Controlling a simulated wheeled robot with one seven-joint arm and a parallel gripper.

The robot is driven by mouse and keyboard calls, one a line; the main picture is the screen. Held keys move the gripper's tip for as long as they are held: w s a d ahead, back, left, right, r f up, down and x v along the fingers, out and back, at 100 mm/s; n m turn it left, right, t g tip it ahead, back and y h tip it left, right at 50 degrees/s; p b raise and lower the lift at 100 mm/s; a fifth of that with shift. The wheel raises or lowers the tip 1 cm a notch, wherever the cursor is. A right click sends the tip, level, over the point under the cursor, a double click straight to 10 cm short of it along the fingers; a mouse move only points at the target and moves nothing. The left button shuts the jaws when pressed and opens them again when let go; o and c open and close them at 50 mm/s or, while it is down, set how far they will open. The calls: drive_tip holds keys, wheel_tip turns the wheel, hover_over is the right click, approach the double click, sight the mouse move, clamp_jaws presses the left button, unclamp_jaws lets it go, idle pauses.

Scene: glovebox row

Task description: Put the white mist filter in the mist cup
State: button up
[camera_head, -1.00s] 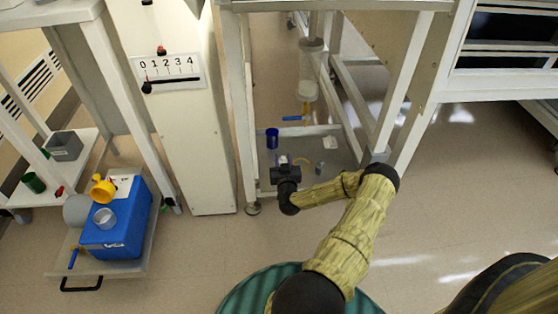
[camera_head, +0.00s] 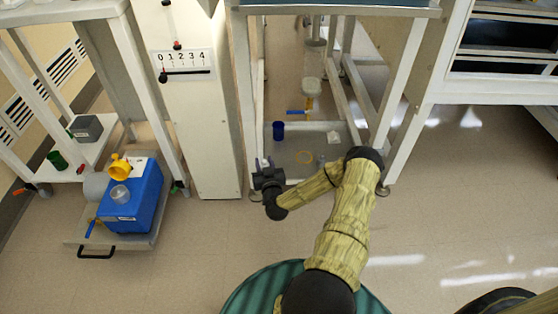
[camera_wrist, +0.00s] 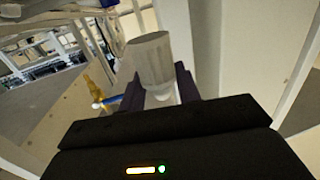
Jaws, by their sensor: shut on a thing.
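My gripper (camera_head: 264,165) is at the front left of the low tray under the glovebox frame. In the wrist view its dark fingers (camera_wrist: 160,88) are shut on a pale, whitish cylinder, which looks like the white mist filter (camera_wrist: 151,55). The filter stands up between the fingers, its lower part partly hidden by them. A clear open cup (camera_head: 120,194), apparently the mist cup, sits on top of the blue pump box (camera_head: 140,208) at the left. The gripper is well to the right of this cup and apart from it.
A yellow funnel-like part (camera_head: 120,166) is beside the cup. The white scale column (camera_head: 205,130) stands between the pump and my gripper. The floor in front is clear.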

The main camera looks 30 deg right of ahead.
drive_tip(key=a+r+n+y+p, duration=0.2)
drive_tip(key=a+r+y+p, duration=0.1)
drive_tip(key=a, duration=0.7)
drive_tip(key=a+r+n+t+y+p, duration=0.1)
drive_tip(key=a+r+n+y+p, duration=0.1)
drive_tip(key=a+r, duration=0.4)
drive_tip(key=s+a+y+p, duration=0.1)
drive_tip(key=a+p, duration=0.1)
drive_tip(key=a, duration=0.3)
drive_tip(key=shift+r, duration=0.3)
drive_tip(key=shift+a, duration=0.1)
drive_tip(key=shift+w, duration=0.1)
